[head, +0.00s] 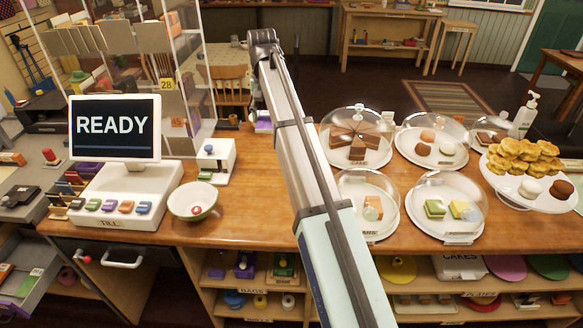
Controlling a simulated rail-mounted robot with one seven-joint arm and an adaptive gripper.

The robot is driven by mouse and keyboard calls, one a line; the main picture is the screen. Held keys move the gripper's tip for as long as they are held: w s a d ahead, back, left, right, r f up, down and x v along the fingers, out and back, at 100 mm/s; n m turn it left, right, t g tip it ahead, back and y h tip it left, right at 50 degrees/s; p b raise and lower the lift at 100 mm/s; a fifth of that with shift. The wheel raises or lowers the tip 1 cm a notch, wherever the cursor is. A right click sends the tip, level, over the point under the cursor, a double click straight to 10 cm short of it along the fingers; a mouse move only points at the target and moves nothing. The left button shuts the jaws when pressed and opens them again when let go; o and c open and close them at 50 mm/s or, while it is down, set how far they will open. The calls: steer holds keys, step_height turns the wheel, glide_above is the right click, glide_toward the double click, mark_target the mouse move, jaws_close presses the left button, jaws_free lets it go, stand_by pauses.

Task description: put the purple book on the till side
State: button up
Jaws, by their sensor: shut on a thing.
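The white till (118,200) stands at the left of the wooden counter, with a screen (115,128) reading READY and a row of coloured keys. My gripper is not visible; my arm rises through the middle and hides what is behind it. A small purple-and-white thing (263,122) shows just left of my arm at the counter's back edge. It is partly hidden, and I cannot tell whether it is the purple book. Other small purple pieces (88,169) show behind the till's left side.
A pale bowl (190,201) and a white card device (214,160) stand right of the till. Several glass domes over cakes (358,137) and a stand of pastries (525,160) fill the right. Clear panels (160,60) rise behind the till. Bare counter (258,205) lies left of my arm.

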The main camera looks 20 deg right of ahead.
mark_target(271, 171)
steer(key=shift+w+d+f, duration=0.1)
steer(key=shift+d+f, duration=0.1)
steer(key=shift+d, duration=0.05)
step_height(271, 171, down, 20)
steer(key=p, duration=0.5)
steer(key=shift+r, duration=0.25)
steer(key=shift+f, duration=0.2)
steer(key=o, duration=1.3)
step_height(271, 171, up, 12)
steer(key=b, duration=0.3)
steer(key=shift+r, duration=0.2)
